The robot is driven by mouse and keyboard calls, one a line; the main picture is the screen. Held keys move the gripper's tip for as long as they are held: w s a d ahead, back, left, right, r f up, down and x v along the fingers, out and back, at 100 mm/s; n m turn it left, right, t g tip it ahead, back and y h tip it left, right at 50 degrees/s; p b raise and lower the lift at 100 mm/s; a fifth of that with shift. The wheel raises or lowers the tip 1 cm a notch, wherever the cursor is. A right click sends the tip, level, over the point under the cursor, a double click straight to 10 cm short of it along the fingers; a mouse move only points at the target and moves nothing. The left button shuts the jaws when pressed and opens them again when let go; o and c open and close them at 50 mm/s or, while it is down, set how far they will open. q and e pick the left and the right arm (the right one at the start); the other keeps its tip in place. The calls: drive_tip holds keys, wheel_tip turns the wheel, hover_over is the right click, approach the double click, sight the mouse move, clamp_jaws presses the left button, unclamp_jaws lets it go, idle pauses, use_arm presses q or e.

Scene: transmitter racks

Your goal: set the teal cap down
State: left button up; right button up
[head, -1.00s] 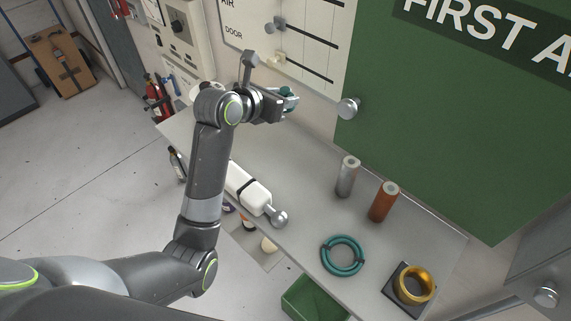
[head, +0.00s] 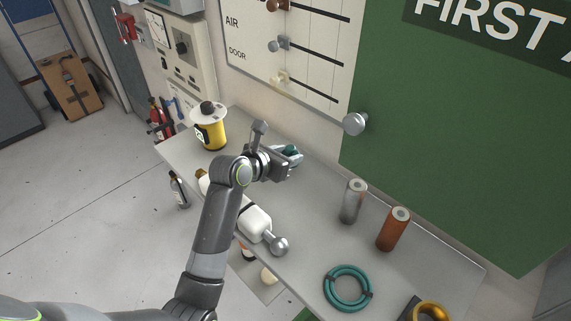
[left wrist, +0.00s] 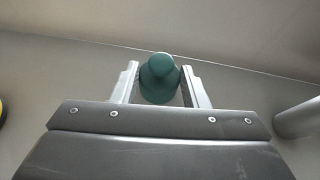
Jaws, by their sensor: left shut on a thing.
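My left gripper (head: 288,158) is shut on the teal cap (head: 291,152), over the back part of the grey shelf (head: 310,210) near the wall. In the left wrist view the teal cap (left wrist: 160,78) is a dark green-teal, rounded piece with a narrower knob, between the two fingers of my left gripper (left wrist: 160,88). In the head view the gripper hides most of the cap. I cannot tell whether the cap touches the shelf. My right gripper is not in view.
A grey cylinder (head: 353,203) and a copper cylinder (head: 393,230) stand to the right. A teal ring (head: 348,288) lies nearer the front. A yellow canister (head: 209,128) stands at the left end. A white bottle-like thing (head: 255,222) lies beside my arm.

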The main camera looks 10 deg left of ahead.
use_arm(q)
drive_tip(key=shift+f, duration=1.5)
drive_tip(key=shift+f, duration=0.15)
drive_tip(key=o, duration=0.9)
drive_tip(key=shift+o, duration=0.2)
drive_tip(key=v, duration=1.2)
drive_tip(key=shift+s, duration=0.1)
